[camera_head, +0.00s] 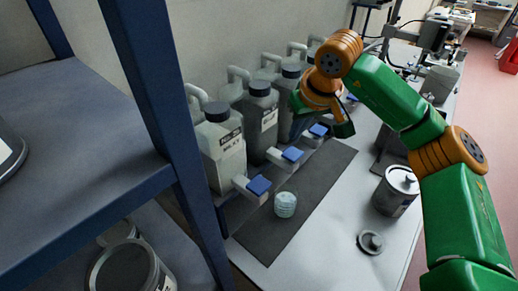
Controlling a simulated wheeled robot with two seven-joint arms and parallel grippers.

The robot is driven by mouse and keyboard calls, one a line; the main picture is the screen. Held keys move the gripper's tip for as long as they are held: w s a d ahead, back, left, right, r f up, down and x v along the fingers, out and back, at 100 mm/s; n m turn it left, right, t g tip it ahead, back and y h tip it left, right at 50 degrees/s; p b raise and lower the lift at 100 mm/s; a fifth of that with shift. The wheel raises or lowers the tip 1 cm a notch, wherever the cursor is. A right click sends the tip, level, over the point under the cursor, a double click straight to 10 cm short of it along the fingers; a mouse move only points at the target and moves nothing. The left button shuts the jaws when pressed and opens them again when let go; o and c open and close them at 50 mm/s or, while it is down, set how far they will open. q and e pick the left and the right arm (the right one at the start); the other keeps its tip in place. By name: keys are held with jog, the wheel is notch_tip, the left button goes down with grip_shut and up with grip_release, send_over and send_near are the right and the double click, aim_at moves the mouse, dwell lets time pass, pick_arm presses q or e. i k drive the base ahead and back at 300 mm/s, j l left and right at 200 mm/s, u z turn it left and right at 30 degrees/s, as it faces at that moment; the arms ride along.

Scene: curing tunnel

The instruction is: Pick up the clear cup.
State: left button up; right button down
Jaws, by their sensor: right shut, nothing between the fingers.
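The clear cup (285,205) is a small, pale, see-through cup with ridged sides. It stands on the dark mat (315,190), in front of the nearest jug and its blue-handled tap. My right gripper (342,125) is at the end of the green and orange arm, farther back near the row of jugs. It is well apart from the cup and holds nothing; its fingertips show only small and dark. My left gripper is out of view.
Several jugs (222,150) with blue-handled taps (259,186) line the wall behind the mat. A grey metal can (396,190) and a small round lidded item (371,242) stand on the white bench (335,245). A blue shelf frame (165,100) blocks the left side.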

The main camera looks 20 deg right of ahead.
aim_at(286, 197)
jog(key=k+l, duration=1.15)
jog(key=k, duration=0.15)
